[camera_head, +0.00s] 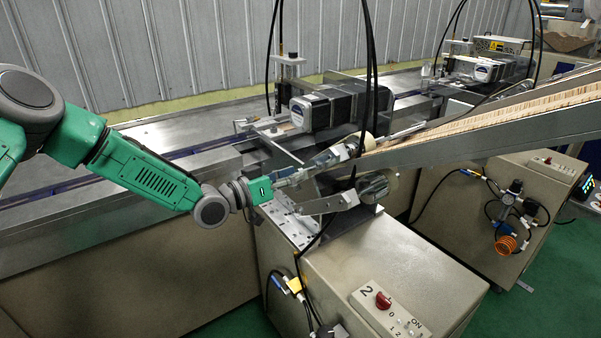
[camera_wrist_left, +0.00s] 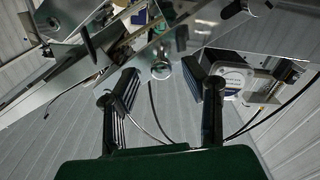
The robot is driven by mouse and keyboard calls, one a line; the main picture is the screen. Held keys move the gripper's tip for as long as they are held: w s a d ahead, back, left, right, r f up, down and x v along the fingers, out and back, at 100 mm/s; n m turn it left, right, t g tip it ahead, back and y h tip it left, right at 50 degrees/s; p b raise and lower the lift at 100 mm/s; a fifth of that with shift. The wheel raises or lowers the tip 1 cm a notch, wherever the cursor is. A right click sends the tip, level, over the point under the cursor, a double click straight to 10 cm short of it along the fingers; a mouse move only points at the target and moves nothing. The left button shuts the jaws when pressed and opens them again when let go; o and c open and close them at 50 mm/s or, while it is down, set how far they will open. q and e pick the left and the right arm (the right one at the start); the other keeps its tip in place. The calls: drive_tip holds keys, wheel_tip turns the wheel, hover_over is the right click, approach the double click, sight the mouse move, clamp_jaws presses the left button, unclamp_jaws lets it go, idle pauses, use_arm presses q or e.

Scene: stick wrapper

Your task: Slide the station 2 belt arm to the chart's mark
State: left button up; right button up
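The station 2 cabinet (camera_head: 375,265) carries a panel (camera_head: 390,310) marked "2" with a red knob. On top, a slanted metal assembly with a roller (camera_head: 374,187) and a flat metal bar (camera_head: 328,203) shows; I cannot tell which part is the belt arm. My left gripper (camera_head: 300,176) reaches in from the left, close to this assembly. In the left wrist view its two fingers (camera_wrist_left: 167,85) are apart, with a round metal knob (camera_wrist_left: 161,70) seen between and beyond the fingertips. No contact can be made out. No chart is recognisable. My right gripper is not in view.
A long inclined chute (camera_head: 500,128) full of sticks rises to the right. A motor (camera_head: 325,110) stands behind the assembly, and black cables (camera_head: 369,70) hang in front of it. A second cabinet (camera_head: 530,200) stands at right. Green floor (camera_head: 545,285) shows at lower right.

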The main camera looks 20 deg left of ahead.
use_arm(q)
drive_tip(key=v, duration=1)
drive_tip(key=shift+w, duration=0.1)
